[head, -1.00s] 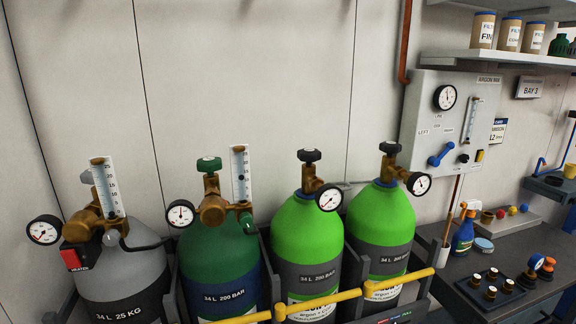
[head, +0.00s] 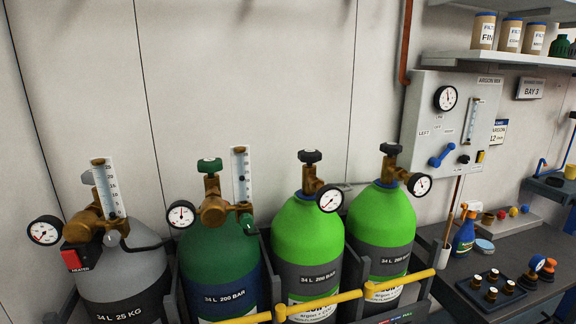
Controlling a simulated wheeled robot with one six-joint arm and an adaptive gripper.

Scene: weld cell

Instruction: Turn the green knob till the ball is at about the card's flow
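A dark green cylinder (head: 222,255) stands second from the left. On it is a brass regulator (head: 212,208) with a round gauge (head: 181,214) and a clear flow tube (head: 242,175). A small dark ball seems to sit partway up the tube, but its reading is too small to tell. A green knob (head: 246,222) is at the foot of the tube, and another green handwheel (head: 209,165) tops the cylinder valve. A small card (head: 499,131) on the wall reads "ARGON" and what looks like 12. My gripper is not in view.
A grey cylinder (head: 122,282) stands left of the dark green one, and two bright green cylinders (head: 307,235) stand right. A yellow bar (head: 335,299) runs in front of them. A wall panel (head: 423,110) and a cluttered bench (head: 455,270) are at the right.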

